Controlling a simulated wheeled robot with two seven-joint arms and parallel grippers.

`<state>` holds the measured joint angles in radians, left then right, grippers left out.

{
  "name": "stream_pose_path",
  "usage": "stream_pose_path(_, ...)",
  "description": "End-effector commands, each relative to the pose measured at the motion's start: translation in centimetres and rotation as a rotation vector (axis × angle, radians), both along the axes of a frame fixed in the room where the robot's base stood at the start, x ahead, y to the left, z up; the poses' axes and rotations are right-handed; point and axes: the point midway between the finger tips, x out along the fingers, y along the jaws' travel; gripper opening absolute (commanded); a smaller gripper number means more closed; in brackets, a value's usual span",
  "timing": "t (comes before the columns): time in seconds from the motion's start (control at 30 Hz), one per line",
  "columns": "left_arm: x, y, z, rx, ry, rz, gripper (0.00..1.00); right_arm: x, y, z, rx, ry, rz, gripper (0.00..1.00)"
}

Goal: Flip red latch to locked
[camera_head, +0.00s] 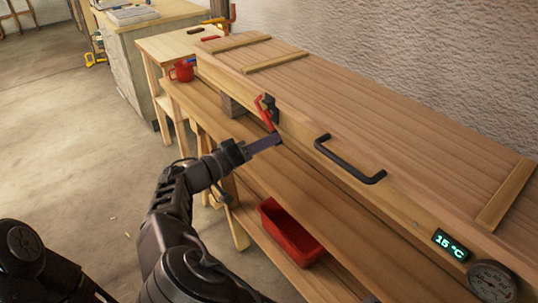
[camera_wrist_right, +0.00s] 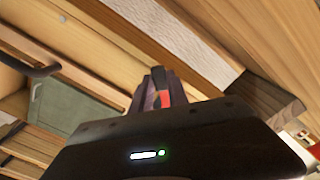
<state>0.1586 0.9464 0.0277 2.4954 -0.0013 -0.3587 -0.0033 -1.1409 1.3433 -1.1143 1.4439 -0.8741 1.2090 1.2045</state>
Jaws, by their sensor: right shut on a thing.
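The red latch (camera_head: 264,112) is on the front edge of the long wooden box, beside a small black catch (camera_head: 271,103). Its red lever is tilted, its lower end reaching down to my fingertips. My right gripper (camera_head: 277,141) comes in from the lower left and is shut on the latch's lower end. In the right wrist view a bit of the red latch (camera_wrist_right: 165,97) shows between the dark fingers (camera_wrist_right: 158,92); the rest of it is hidden. My left gripper is not in view.
A black handle (camera_head: 350,160) sticks out from the box (camera_head: 400,125) right of the latch. A temperature display (camera_head: 451,244) and round gauge (camera_head: 491,282) are at lower right. A red bin (camera_head: 290,232) sits on the lower shelf. A red mug (camera_head: 182,70) stands farther back.

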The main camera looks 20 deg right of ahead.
Motion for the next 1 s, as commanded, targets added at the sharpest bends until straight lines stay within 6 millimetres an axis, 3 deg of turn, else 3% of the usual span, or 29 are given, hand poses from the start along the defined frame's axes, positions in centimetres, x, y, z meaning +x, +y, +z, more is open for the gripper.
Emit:
stream_pose_path(0.03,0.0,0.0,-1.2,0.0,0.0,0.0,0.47,0.1,0.1,-0.8,0.01,-0.02,0.001,0.0)
stream_pose_path(0.2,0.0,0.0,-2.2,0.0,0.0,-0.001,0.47,0.3,0.2,-0.8,0.032,-0.071,0.001,0.0)
stream_pose_path(0.67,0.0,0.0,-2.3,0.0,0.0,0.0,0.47,0.4,0.2,-0.5,0.038,-0.087,0.001,0.0)
stream_pose_path(0.7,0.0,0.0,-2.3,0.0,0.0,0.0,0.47,0.4,0.2,-0.5,0.038,-0.087,0.001,0.23)
stream_pose_path(0.93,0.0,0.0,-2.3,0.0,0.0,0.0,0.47,0.4,0.2,-0.5,0.037,-0.087,0.001,0.42)
stream_pose_path(1.0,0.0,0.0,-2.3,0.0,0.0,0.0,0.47,0.4,0.2,-0.5,0.036,-0.088,0.0,0.42)
